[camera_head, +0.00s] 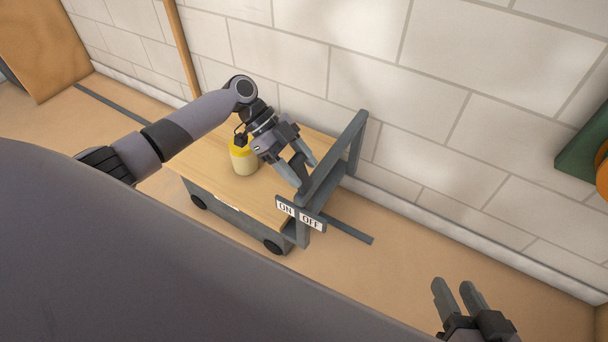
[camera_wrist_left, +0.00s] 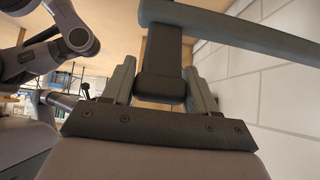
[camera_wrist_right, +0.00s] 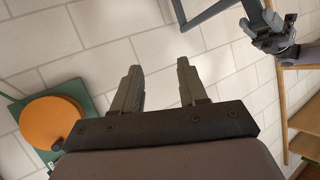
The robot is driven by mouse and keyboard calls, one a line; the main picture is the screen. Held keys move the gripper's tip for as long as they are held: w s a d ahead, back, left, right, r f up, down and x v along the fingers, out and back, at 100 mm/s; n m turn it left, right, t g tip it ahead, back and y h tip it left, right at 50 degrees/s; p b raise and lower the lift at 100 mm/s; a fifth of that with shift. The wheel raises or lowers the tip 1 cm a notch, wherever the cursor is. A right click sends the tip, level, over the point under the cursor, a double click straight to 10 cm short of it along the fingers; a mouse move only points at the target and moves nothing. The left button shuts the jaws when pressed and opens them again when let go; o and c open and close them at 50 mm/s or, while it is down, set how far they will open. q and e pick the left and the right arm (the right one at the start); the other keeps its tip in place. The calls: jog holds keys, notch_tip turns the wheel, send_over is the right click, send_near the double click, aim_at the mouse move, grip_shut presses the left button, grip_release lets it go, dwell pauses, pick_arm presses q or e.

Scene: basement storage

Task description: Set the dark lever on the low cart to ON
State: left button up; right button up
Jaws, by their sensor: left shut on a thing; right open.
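The low cart (camera_head: 225,188) has a pale wooden top and a grey handle frame (camera_head: 338,160) at its right end. A white ON plate (camera_head: 285,208) and a white OFF plate (camera_head: 311,221) sit side by side at the frame's near post. My left gripper (camera_head: 297,162) is beside the frame, above the plates, with its fingers on either side of the dark lever. The lever (camera_wrist_left: 160,72) shows between the fingertips in the left wrist view, below a grey bar. I cannot tell which plate it points to. My right gripper (camera_head: 458,292) is open and empty, away from the cart.
A cream jar with a yellow top (camera_head: 243,158) stands on the cart close to my left wrist. A pale block wall (camera_head: 440,100) runs behind the cart. A green panel with an orange round part (camera_wrist_right: 52,122) is at the right.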

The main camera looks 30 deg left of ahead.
pick_arm(q)
jog(key=shift+a+f+h+b, duration=0.3)
jog(key=shift+a+h+b, duration=0.15)
jog(key=shift+h+b, duration=0.4)
jog(key=shift+a+r+b, duration=0.1)
jog(key=shift+b, duration=0.35)
pick_arm(e)
jog(key=shift+w+a+f+m+y, duration=0.2)
jog(key=shift+a+y, duration=0.25)
jog(key=shift+a, duration=0.2)
jog(key=shift+w+a+f+m+y, duration=0.1)
jog(key=shift+a+f+y, duration=0.1)
jog(key=shift+a+y, duration=0.35)
pick_arm(q)
jog(key=shift+a, duration=0.1)
pick_arm(e)
jog(key=shift+a, duration=0.1)
pick_arm(q)
jog(key=o, duration=1.4)
jog(key=p+v, duration=0.1)
jog(key=v, duration=0.6)
jog(key=shift+w+a, duration=0.1)
pick_arm(e)
jog(key=shift+s+d+f+h, duration=0.15)
jog(key=shift+d+h, duration=0.35)
